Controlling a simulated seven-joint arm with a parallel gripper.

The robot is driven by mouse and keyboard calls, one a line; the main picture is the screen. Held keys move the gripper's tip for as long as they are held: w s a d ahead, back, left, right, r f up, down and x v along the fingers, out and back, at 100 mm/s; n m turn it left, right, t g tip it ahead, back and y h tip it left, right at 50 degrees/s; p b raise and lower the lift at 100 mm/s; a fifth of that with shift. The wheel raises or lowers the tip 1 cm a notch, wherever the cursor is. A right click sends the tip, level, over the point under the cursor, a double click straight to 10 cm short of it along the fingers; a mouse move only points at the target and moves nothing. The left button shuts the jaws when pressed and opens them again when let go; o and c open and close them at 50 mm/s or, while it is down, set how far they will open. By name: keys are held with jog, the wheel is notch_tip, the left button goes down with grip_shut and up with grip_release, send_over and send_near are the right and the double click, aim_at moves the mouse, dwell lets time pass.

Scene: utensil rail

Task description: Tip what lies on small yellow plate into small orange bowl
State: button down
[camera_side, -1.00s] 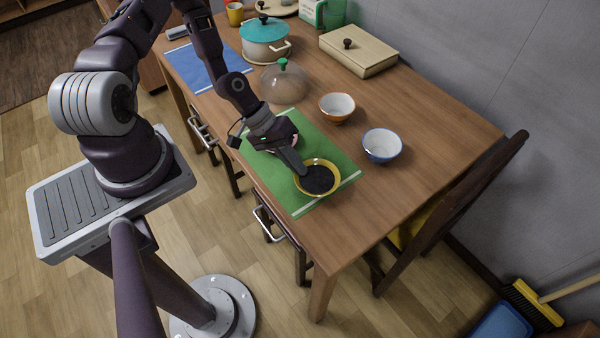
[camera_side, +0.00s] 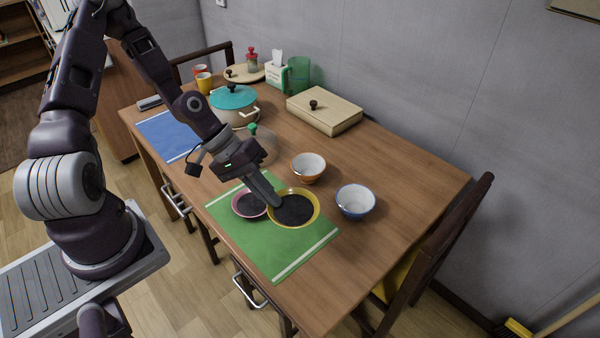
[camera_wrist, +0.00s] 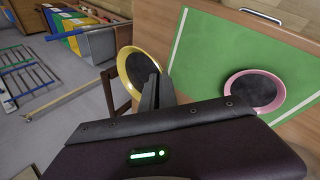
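The small yellow plate (camera_side: 318,211) holds dark contents (camera_side: 293,210) and seems raised above the far edge of the green mat. It also shows in the wrist view (camera_wrist: 121,60). My gripper (camera_side: 274,202) is shut on its near left rim; in the wrist view the fingers (camera_wrist: 155,90) meet the rim. The plate looks about level, and its contents lie inside. The small orange bowl (camera_side: 308,170) stands upright on the table just behind the plate, with a pale inside that looks empty. It is not seen in the wrist view.
A pink plate (camera_side: 238,213) with dark contents lies on the green mat (camera_side: 275,255); it also shows in the wrist view (camera_wrist: 283,101). A blue bowl (camera_side: 356,203) stands right of the yellow plate. A clear dome, pot (camera_side: 234,105) and wooden box (camera_side: 325,110) stand farther back.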

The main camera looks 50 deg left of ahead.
jog(key=w+a+n+t+y, duration=0.45)
jog(key=w+a+n, duration=0.45)
jog(key=w+a, duration=1.5)
jog(key=shift+g, duration=0.35)
jog(key=f, duration=0.2)
jog(key=s+a+f, duration=0.1)
jog(key=f, duration=0.1)
jog(key=s+f, duration=0.1)
jog(key=f, duration=0.2)
jog(key=shift+s+a, duration=0.25)
jog(key=shift+a, duration=0.05)
jog(key=shift+d+f, duration=0.1)
jog(key=shift+f, duration=0.1)
jog(key=s+d+r+m+t+y, duration=0.1)
jog(key=s+d+m+t+y, duration=0.15)
jog(key=d+y, duration=0.35)
jog(key=s+d+r+m+t+y, duration=0.1)
jog(key=d+r+m+t+y, duration=0.1)
jog(key=d+m+t+y, duration=0.3)
jog(key=shift+w+a+f+n+g+h, duration=0.55)
jog(key=shift+a+n+g+h, duration=0.7)
jog(key=shift+a+h, duration=0.6)
jog(key=shift+w+a+f+n+g+h, duration=0.4)
jog(key=shift+w+a+n+g+h, duration=0.2)
jog(key=shift+a+n+g+h, duration=0.95)
jog(key=shift+w+a+f+n+g+h, duration=0.55)
jog(key=shift+a+n+g+h, duration=0.4)
jog(key=shift+a+h, duration=1.2)
